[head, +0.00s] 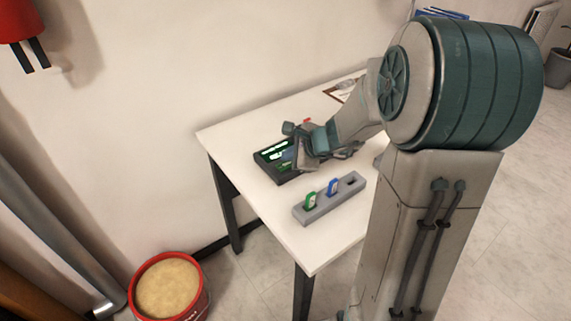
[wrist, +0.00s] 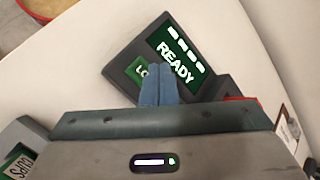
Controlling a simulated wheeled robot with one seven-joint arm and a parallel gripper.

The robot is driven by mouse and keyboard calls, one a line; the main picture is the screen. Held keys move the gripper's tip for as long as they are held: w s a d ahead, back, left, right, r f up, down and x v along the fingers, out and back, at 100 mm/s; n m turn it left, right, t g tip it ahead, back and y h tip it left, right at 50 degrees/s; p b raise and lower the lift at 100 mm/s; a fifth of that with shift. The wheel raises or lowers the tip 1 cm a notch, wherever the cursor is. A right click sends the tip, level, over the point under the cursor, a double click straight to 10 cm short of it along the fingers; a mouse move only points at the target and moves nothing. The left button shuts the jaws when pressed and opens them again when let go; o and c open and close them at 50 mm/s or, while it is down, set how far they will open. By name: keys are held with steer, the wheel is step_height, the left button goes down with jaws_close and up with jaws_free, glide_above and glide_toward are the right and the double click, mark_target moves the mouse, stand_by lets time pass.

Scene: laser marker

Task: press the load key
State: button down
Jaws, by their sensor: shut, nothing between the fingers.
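The dark control panel (wrist: 130,53) stands on the white table, with a green screen (wrist: 178,57) reading "READY" below a row of white bars. The green load key (wrist: 137,70) sits beside the screen; only "LO" of its label shows, the rest hidden by my fingers. My gripper (wrist: 160,72) is shut and empty, its blue-grey fingertips over the key's right edge in the wrist view. I cannot tell whether they touch it. In the head view the panel (head: 262,157) is partly covered by my gripper (head: 290,158).
A grey holder (head: 328,200) with a green tag (head: 310,199) and a blue tag (head: 333,187) stands in front of the panel; one slot looks empty. A red bucket (head: 205,301) is on the floor. A small red thing (head: 307,121) is behind my gripper. The table's left end is clear.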

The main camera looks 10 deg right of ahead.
mark_target(289, 166)
steer(key=shift+f, duration=0.1)
stand_by(0.4)
steer(key=shift+f+b, duration=0.35)
steer(key=shift+b, duration=0.2)
steer(key=shift+f+b, duration=0.4)
steer(key=shift+b, duration=0.05)
stand_by(0.4)
steer(key=shift+r, duration=0.1)
steer(key=shift+r+p, duration=0.65)
steer(key=shift+r, duration=0.1)
step_height(289, 166, up, 5)
steer(key=p, duration=0.4)
stand_by(0.9)
